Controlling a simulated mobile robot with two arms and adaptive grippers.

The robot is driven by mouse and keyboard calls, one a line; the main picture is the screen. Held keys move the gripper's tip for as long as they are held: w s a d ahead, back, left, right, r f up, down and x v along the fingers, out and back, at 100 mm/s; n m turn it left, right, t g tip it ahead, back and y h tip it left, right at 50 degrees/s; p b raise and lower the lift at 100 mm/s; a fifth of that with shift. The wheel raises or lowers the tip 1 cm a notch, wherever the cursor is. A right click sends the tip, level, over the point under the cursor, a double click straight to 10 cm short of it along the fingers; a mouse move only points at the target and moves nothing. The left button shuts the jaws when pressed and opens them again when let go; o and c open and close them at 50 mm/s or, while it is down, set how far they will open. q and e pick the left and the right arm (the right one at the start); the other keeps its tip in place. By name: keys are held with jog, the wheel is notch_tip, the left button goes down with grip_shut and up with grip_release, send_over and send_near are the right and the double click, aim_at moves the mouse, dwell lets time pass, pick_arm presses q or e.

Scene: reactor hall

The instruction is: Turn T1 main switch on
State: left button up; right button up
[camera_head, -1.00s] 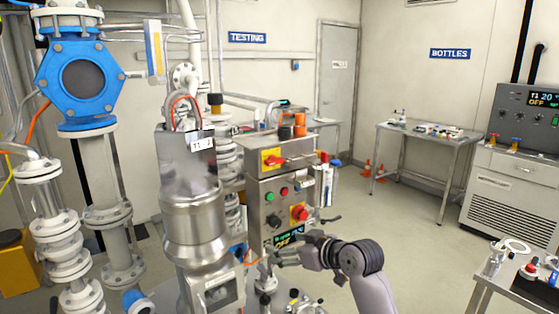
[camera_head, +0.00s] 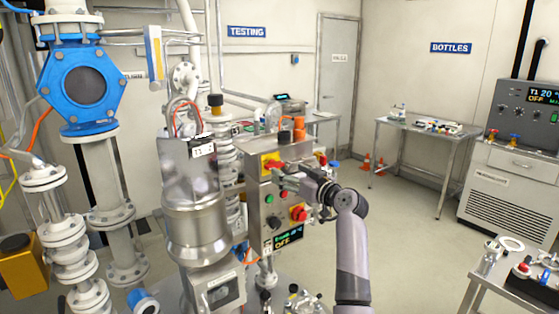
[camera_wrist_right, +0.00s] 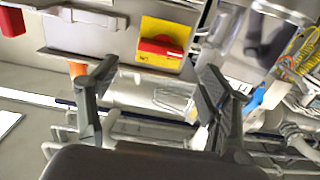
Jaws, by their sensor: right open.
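The T1 main switch, a red rotary handle on a yellow plate (camera_head: 268,160), is at the top of the steel control box (camera_head: 254,222). In the wrist view the red handle (camera_wrist_right: 160,47) lies crosswise on its yellow plate (camera_wrist_right: 165,30). My right gripper (camera_head: 285,177) is in front of the box, close to the switch and partly overlapping it in the head view. In the wrist view its two fingers (camera_wrist_right: 155,84) are spread wide with nothing between them, and the switch is beyond their tips. The box's display (camera_head: 288,240) reads OFF. My left gripper is not in view.
Below the switch are a green button (camera_head: 269,199), a black knob (camera_head: 274,222) and a red knob (camera_head: 298,213). The steel vessel (camera_head: 190,195) stands just left of the box. A table (camera_head: 412,129) and a grey cabinet (camera_head: 508,184) stand at right, with clear floor between.

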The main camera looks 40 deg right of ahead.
aim_at(277, 166)
jog(key=w, duration=0.2)
jog(key=w+p, duration=0.1)
jog(key=w, duration=0.2)
jog(key=shift+w+d+p, duration=0.3)
jog(key=shift+w, duration=0.05)
jog(key=c, duration=1.1)
jog(key=shift+c, duration=0.2)
